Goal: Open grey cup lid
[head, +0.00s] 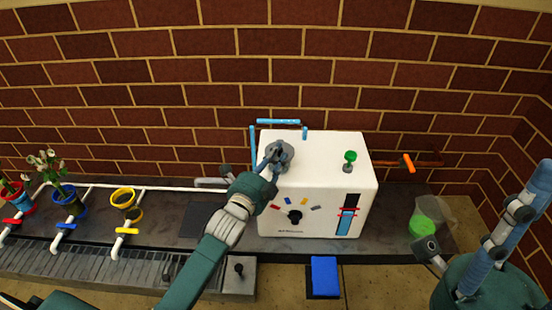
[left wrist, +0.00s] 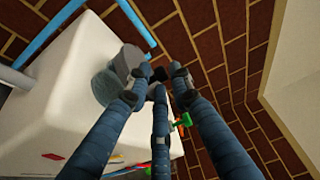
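A grey round cup (head: 286,148) stands on top of the white box (head: 345,190), near its back left corner. In the left wrist view the grey cup (left wrist: 105,87) is on the left, with a lighter grey piece, perhaps its lid, at its upper right near the fingertips. My left gripper (head: 272,160) reaches over the box to the cup and partly hides it. Its fingers (left wrist: 157,84) look straight and apart; contact with the lid is unclear.
The box has a black knob (head: 295,217), a blue slider (head: 346,221) and a green knob (head: 350,156) on top. Blue bars (head: 278,121) stand behind it. A green-filled clear cup (head: 424,232) is at right. Coloured rings and flowers stand at left. A brick wall closes the back.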

